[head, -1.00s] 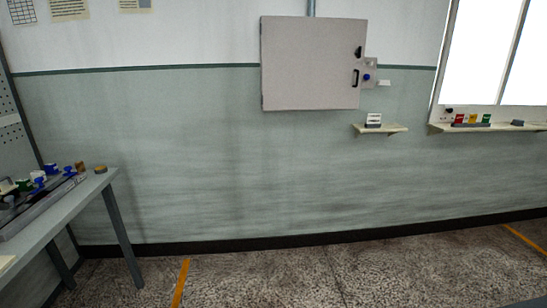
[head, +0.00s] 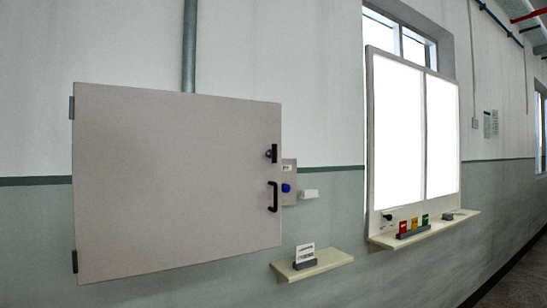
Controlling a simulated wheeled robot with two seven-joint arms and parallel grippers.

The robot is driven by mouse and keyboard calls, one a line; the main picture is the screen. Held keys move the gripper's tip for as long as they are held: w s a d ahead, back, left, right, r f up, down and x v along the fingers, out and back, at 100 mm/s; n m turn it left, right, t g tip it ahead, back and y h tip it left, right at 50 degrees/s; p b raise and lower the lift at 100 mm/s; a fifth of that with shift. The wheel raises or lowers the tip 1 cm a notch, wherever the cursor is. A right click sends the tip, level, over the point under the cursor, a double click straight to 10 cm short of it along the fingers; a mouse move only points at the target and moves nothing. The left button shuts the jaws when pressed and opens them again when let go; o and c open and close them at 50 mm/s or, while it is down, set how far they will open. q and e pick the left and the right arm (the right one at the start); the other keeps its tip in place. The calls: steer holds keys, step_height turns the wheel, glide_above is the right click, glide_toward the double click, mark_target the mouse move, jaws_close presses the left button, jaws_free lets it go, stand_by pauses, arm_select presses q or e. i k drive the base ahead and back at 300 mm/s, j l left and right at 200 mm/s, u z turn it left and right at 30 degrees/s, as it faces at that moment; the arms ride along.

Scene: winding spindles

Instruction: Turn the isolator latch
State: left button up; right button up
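A grey wall cabinet (head: 175,185) with a shut door fills the left half of the head view, its hinges on the left edge. A small black latch (head: 271,154) sits near the door's right edge, above a black pull handle (head: 273,196). The latch looks roughly upright, but its exact angle is too small to tell. Neither of my grippers is in view.
A small plate with a blue knob (head: 286,188) is right of the cabinet. Below is a shelf (head: 333,260) with a card holder (head: 305,260). Further right, a lit panel (head: 412,135) stands above a ledge (head: 455,228) with coloured cards (head: 414,226).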

mark_target(274, 153)
steer(key=i+l+u, duration=0.4)
steer(key=l, duration=0.2)
steer(key=i+l+u, duration=0.25)
steer(key=l, duration=0.1)
